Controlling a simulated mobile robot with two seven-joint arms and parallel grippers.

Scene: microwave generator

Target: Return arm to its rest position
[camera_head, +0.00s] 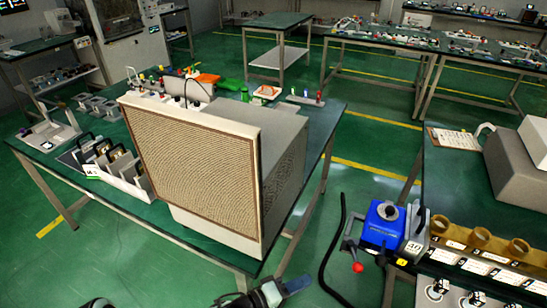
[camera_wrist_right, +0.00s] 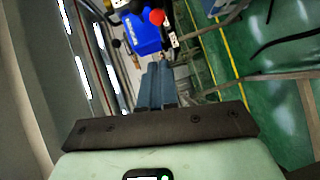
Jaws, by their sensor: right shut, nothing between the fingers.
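My right gripper (camera_head: 298,284) is at the bottom centre of the head view, low in front of the tables and apart from the things on them. In the right wrist view its two blue-grey fingers (camera_wrist_right: 157,84) are together with nothing between them. My left gripper does not show; only a small pale part, possibly of my left arm, is at the bottom left edge of the head view.
A large beige box with a mesh front (camera_head: 190,165) stands on the left green table (camera_head: 130,198). A blue device (camera_head: 383,225) with a red ball knob (camera_head: 357,267) sits at the right table's edge, near my right gripper. Green floor (camera_head: 365,150) lies between the tables.

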